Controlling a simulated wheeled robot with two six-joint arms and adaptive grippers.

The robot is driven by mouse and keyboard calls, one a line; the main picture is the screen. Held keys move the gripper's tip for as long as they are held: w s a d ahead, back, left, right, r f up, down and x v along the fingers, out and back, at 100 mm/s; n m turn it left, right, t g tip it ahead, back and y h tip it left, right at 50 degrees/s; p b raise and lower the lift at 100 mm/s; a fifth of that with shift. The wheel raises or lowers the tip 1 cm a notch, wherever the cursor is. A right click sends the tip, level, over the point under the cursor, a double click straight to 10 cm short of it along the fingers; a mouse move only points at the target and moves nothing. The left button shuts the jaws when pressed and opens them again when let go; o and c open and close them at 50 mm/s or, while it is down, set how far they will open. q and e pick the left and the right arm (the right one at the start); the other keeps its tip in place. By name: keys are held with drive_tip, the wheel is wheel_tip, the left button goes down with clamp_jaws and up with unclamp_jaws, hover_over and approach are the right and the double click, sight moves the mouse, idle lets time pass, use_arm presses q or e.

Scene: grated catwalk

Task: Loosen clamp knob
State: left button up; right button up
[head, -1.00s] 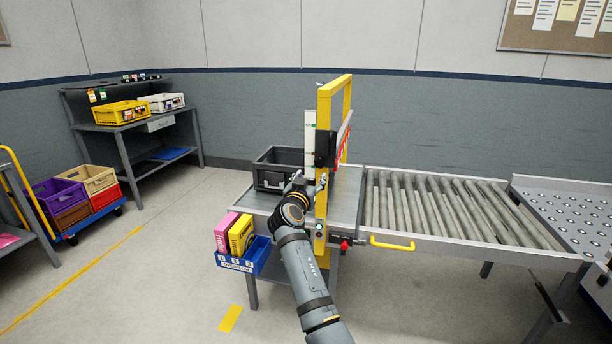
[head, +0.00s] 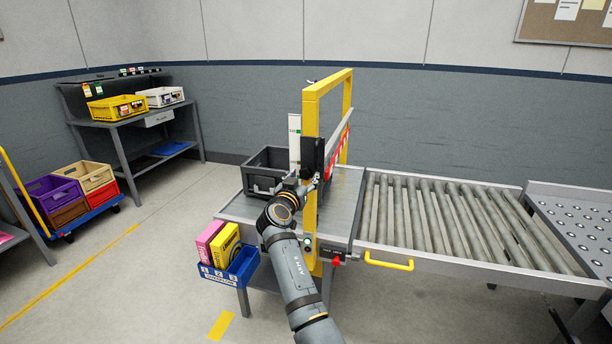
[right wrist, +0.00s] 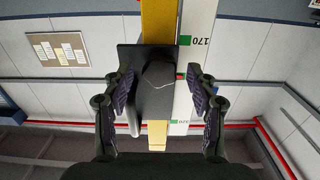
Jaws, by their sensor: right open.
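A black clamp block (head: 313,155) sits on the upright of a yellow gate frame (head: 310,110). In the right wrist view its dark, faceted knob (right wrist: 158,76) faces me, in front of the block. My right gripper (right wrist: 160,98) is open, with one finger on each side of the knob and no clear contact. In the head view the right gripper (head: 314,184) is small and partly hidden beside the yellow upright, just below the clamp block. A white scale (right wrist: 200,60) with green marks and a "170" runs beside the clamp. My left gripper is not in view.
A black tote (head: 262,172) stands on the metal table behind my right arm. A roller conveyor (head: 440,220) with a yellow handle (head: 390,264) extends right. A red knob (head: 337,260) and a blue bin (head: 230,270) are at the table's front.

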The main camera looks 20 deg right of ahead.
drive_tip(key=shift+a, duration=0.1)
drive_tip(key=shift+c, duration=0.8)
drive_tip(key=c, duration=1)
